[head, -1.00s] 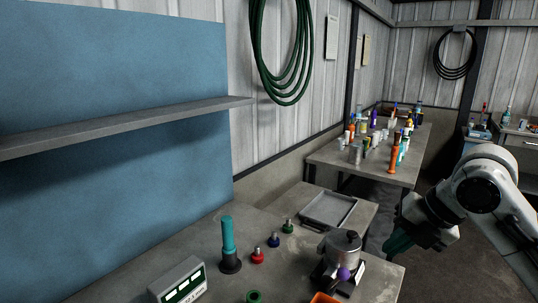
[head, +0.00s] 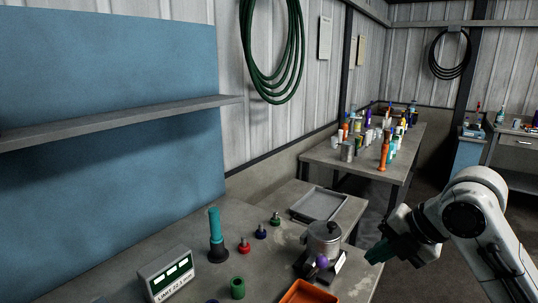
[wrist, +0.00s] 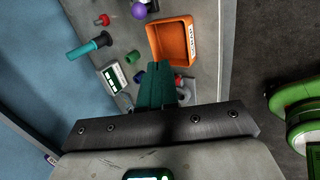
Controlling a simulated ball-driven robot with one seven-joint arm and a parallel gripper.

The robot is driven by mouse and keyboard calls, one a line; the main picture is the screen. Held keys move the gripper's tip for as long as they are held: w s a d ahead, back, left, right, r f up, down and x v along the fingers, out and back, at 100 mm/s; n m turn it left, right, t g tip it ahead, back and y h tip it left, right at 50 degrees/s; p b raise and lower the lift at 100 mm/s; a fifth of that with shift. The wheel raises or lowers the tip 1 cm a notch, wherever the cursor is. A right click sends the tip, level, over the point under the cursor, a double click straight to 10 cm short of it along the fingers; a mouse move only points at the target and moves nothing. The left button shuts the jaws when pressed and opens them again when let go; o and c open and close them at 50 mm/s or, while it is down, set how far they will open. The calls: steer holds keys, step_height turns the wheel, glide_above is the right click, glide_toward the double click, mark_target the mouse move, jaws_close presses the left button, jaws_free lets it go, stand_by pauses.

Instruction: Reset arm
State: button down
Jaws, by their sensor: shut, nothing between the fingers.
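My gripper (head: 378,254) is at the right in the head view, at the end of my white arm. Its green fingers are together and empty, beside the right edge of the workbench. In the wrist view the closed fingers (wrist: 156,84) point towards the bench, with an orange tray (wrist: 173,40) beyond them. The teal-topped column (head: 215,237) stands upright on the bench, apart from my gripper. A metal pot (head: 323,238) with a purple knob (head: 322,262) in front of it stands near the bench's right side.
A display box (head: 168,276), a green cylinder (head: 237,288) and red, blue and green knobs (head: 244,245) stand on the bench. A grey tray (head: 320,204) lies behind. A farther table (head: 345,163) holds many bottles and cans. A blue panel with a shelf (head: 120,117) rises at left.

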steer(key=s+a+f+m, duration=0.2)
steer(key=s+f+m, duration=0.4)
steer(key=f+m, duration=0.3)
steer(key=s+a+f+m, duration=0.3)
steer(key=s+f+m, duration=0.45)
steer(key=f, duration=0.25)
steer(key=s+d+f+m+g+h, duration=0.1)
steer(key=s+d+f+m, duration=0.2)
steer(key=s, duration=0.4)
steer(key=s+d+f+m+g+h, duration=0.1)
steer(key=s+d+f+m, duration=0.3)
steer(key=s, duration=0.4)
steer(key=s+d+f+m+g+h, duration=0.1)
steer(key=s+d+f+m+h, duration=0.2)
steer(key=s, duration=0.5)
steer(key=shift+s+d+f+m+g, duration=0.3)
steer(key=shift+d+f+m, duration=0.2)
steer(key=shift+f+m, duration=0.5)
steer(key=c, duration=1.8)
jaws_free()
steer(key=shift+w+r, duration=0.1)
